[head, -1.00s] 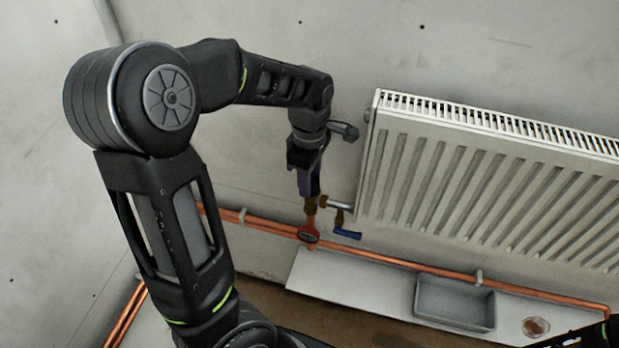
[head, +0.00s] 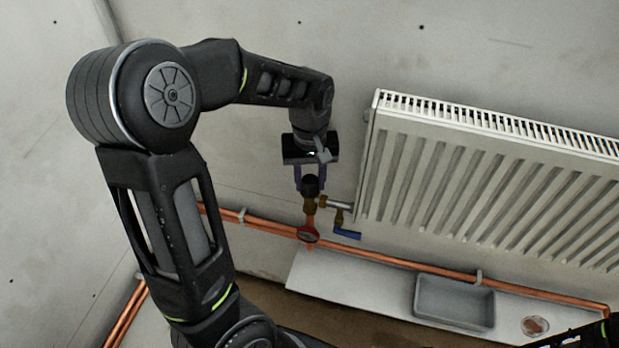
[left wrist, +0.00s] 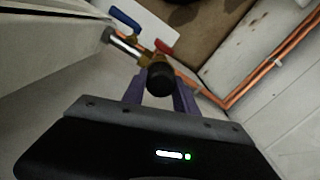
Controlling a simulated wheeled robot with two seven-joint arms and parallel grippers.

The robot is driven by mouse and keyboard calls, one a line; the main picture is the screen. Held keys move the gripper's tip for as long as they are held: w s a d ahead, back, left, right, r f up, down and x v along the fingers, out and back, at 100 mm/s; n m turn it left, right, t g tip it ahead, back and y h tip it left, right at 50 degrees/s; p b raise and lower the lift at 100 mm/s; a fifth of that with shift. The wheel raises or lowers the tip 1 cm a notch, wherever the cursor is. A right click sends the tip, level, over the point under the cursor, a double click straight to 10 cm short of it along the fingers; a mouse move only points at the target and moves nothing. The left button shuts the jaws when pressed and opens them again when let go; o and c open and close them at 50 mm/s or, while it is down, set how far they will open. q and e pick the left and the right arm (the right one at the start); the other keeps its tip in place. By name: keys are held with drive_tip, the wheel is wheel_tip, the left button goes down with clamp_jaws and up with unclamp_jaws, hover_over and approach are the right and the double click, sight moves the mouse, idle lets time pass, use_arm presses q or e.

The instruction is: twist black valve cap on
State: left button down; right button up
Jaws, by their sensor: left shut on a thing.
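The black valve cap (head: 310,185) sits upright on top of the brass valve (head: 309,205) at the radiator's left end. My left gripper (head: 310,183) comes down from above, with one purple finger on each side of the cap, and is shut on it. In the left wrist view the cap (left wrist: 160,78) shows between the fingers, over the brass valve body (left wrist: 146,58). The seam between cap and valve is too small to judge. My right gripper is not in view.
The white radiator (head: 490,180) stands close on the right. A blue lever (head: 347,234) and a red handle (head: 307,234) sit below the valve. Copper pipes (head: 400,262) run along the wall. A grey tray (head: 455,303) and a round copper-coloured item (head: 535,326) lie on the white ledge.

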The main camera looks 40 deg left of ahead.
sight(310, 178)
use_arm(q)
drive_tip(key=c, duration=0.9)
unclamp_jaws()
drive_tip(key=shift+o, duration=0.5)
drive_tip(key=o, duration=0.8)
drive_tip(key=shift+r, duration=0.2)
drive_tip(key=shift+r+p, duration=3.25)
drive_tip(key=shift+r, duration=0.6)
drive_tip(key=shift+c, duration=0.2)
